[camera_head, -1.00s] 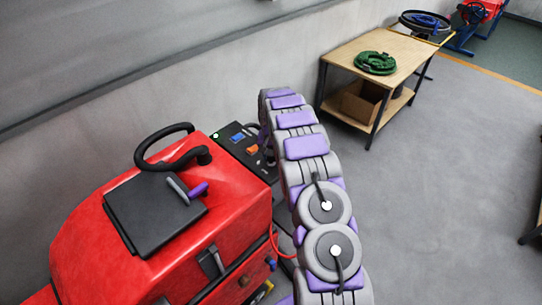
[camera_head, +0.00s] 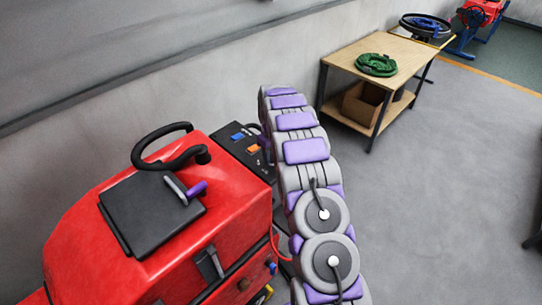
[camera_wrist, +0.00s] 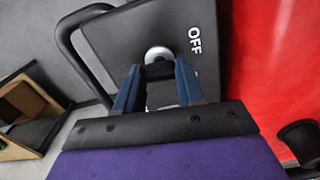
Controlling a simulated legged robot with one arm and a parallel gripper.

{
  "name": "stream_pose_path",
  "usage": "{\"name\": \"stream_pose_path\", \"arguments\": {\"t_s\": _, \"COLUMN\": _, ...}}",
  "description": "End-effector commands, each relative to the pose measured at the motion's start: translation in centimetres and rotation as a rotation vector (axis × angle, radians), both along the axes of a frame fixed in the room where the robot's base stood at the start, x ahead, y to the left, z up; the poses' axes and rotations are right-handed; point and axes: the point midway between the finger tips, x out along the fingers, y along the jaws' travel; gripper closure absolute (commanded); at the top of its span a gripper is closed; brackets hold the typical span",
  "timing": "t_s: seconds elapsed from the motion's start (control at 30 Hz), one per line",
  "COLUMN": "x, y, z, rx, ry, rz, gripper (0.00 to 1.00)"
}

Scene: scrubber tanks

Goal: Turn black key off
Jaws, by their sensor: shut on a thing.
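The black key (camera_wrist: 160,71) sits in a round silver lock on a dark panel, in the wrist view. A white OFF label (camera_wrist: 195,40) is printed to the right of the lock. My gripper (camera_wrist: 157,75) has its two blue fingers on either side of the key, shut on it. In the head view the dark panel (camera_head: 229,148) lies at the back of the red scrubber machine (camera_head: 150,245). There my arm hides the key and the gripper. The key's exact turn angle is hard to tell.
A blue switch (camera_head: 237,137) and an orange switch (camera_head: 253,149) sit on the panel. A black bar (camera_wrist: 66,45) curves around the panel's edge. A wooden table (camera_head: 342,54) with a green coiled hose (camera_head: 377,65) stands behind. Open grey floor lies to the right.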

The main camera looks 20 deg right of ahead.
Motion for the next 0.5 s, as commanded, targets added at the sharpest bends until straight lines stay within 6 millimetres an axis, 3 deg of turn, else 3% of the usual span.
{"name": "stream_pose_path", "arguments": {"t_s": 0.5, "x": 0.1, "y": -0.09, "z": 0.19, "rx": -0.002, "ry": -0.005, "rz": 0.132, "gripper": 0.92}}
